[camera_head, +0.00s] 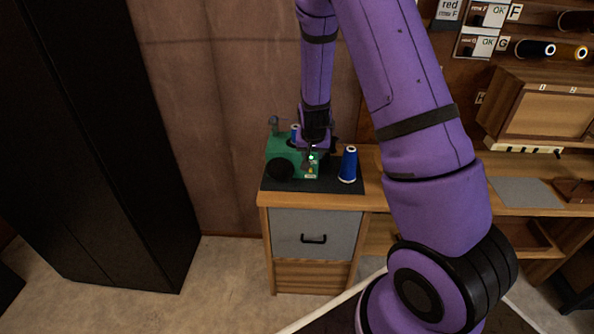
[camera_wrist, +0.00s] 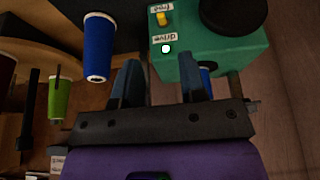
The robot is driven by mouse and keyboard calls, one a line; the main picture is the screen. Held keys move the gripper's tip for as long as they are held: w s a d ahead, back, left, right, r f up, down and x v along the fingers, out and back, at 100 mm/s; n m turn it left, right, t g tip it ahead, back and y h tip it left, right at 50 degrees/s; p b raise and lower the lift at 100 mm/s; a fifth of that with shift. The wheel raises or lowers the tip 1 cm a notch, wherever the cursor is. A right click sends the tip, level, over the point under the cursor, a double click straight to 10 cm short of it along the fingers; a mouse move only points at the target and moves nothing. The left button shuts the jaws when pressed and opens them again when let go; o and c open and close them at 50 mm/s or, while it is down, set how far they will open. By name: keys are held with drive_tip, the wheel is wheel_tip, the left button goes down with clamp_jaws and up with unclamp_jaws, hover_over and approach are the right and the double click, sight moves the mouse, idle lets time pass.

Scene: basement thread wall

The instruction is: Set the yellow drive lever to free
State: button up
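The green machine (camera_head: 282,150) stands on a dark mat at the left end of the wooden bench; it fills the upper right of the wrist view (camera_wrist: 215,50). The small yellow lever (camera_wrist: 163,19) sits on its face between a "free" label (camera_wrist: 161,7) and a "drive" label (camera_wrist: 164,38), closer to "free". A white dot (camera_wrist: 166,48) shows just beyond the "drive" label. My gripper (camera_wrist: 160,80) is open and empty, its two dark fingers apart, short of the lever and not seen touching it. In the head view my wrist partly hides the machine.
A blue thread cone (camera_head: 348,165) stands right of the machine on the mat. A green cone (camera_wrist: 60,95) shows at left in the wrist view. A black round part (camera_wrist: 233,12) is on the machine. A tall black cabinet (camera_head: 100,130) stands at left.

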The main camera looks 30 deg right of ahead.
sight(311, 170)
drive_tip(key=x, duration=1.1)
drive_tip(key=shift+w+f, duration=0.15)
drive_tip(key=shift+f, duration=0.05)
clamp_jaws()
